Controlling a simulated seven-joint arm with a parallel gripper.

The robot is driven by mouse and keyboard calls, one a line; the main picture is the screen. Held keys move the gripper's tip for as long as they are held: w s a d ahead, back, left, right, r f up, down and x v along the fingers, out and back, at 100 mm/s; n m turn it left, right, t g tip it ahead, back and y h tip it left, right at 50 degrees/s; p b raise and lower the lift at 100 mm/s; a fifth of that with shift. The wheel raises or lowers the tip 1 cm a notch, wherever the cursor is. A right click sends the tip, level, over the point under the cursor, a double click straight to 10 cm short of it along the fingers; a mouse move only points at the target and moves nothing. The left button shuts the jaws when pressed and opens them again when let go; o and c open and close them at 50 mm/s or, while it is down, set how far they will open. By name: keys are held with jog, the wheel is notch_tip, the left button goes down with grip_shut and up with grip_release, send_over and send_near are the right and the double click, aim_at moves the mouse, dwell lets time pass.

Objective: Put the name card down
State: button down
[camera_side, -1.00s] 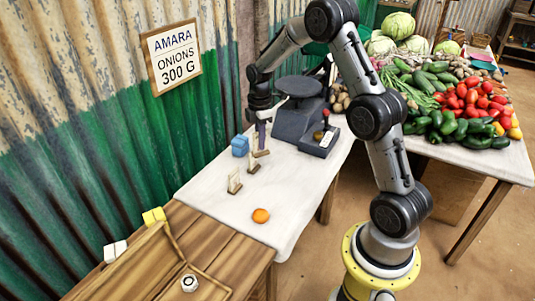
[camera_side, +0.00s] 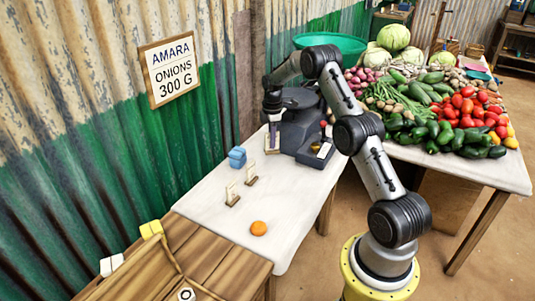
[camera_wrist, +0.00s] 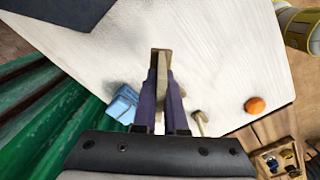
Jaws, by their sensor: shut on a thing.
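My gripper (camera_wrist: 164,75) is shut on a name card (camera_wrist: 160,62), a narrow pale piece with a wooden edge, held between the purple fingers. The side view shows my gripper (camera_side: 272,136) low over the white cloth, beside the dark scale; I cannot tell whether the held card touches the cloth. Two other pale cards on wooden feet, a middle card (camera_side: 251,175) and a nearer card (camera_side: 233,194), stand on the cloth, apart from the gripper. In the wrist view one standing card (camera_wrist: 200,120) shows to the right of the fingers.
A blue block (camera_side: 237,157) sits left of the gripper near the green wall. The scale (camera_side: 317,147) stands close on the right. An orange fruit (camera_side: 258,228) lies near the cloth's front edge. Cloth (camera_side: 285,205) is bare right of the cards.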

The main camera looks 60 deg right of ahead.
jog(key=w+f, duration=0.1)
jog(key=w+d+f, duration=0.1)
jog(key=f, duration=0.1)
jog(key=w+d+f, duration=0.1)
jog(key=f, duration=0.1)
jog(key=shift+w+d+f, duration=0.15)
jog(key=shift+d, duration=0.05)
jog(key=shift+f, duration=1.4)
jog(key=shift+f, duration=0.15)
jog(key=c, duration=1)
grip_release()
